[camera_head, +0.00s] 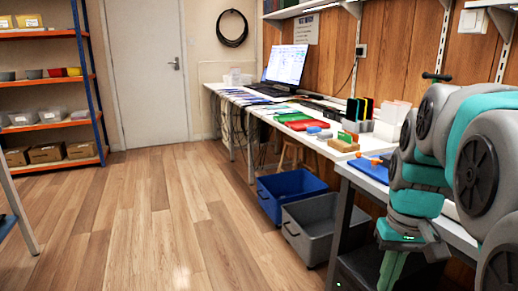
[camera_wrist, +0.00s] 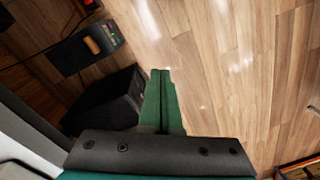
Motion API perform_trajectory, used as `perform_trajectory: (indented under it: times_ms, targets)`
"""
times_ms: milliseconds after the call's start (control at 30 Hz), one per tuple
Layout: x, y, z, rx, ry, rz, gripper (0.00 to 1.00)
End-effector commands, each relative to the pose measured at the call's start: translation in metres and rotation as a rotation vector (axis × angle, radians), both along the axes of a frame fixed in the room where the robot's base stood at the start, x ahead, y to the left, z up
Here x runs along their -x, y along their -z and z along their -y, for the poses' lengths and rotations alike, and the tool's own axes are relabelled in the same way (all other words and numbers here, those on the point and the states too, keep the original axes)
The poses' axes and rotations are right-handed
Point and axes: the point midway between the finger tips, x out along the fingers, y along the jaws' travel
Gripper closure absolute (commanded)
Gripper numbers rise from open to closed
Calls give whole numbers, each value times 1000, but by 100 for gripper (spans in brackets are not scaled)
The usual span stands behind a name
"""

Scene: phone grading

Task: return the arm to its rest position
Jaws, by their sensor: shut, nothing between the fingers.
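My arm is folded at the right of the head view, beside the near end of the workbench (camera_head: 352,174). My gripper (camera_head: 388,274) hangs pointing down there, its lower end close to the picture's bottom edge. In the wrist view the two green fingers of my gripper (camera_wrist: 160,72) lie together, shut and empty. Wooden floor (camera_wrist: 220,80) shows beyond the fingertips. No object is in contact with the fingers that I can see.
A blue crate (camera_head: 290,206) and a grey crate (camera_head: 322,242) stand on the floor under the bench. A black bin (camera_wrist: 100,102) is left of the fingers in the wrist view. An orange-and-blue shelf rack (camera_head: 50,79) stands far left. The middle floor is clear.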

Motion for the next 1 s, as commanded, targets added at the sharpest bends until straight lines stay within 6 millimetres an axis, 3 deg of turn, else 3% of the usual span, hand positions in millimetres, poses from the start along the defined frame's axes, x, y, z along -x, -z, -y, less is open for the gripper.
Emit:
perform_trajectory:
  times_ms: [33, 200, 400, 500, 667, 1000]
  targets:
    - [18, 11, -15, -1, -16, -15, 100]
    - [73, 50, -51, 3, -49, -66, 100]
    - [136, 93, -77, 20, -94, -115, 100]
    - [157, 108, -82, 28, -108, -131, 100]
    - [173, 119, -85, 36, -121, -141, 100]
    - [174, 120, -85, 35, -121, -142, 100]
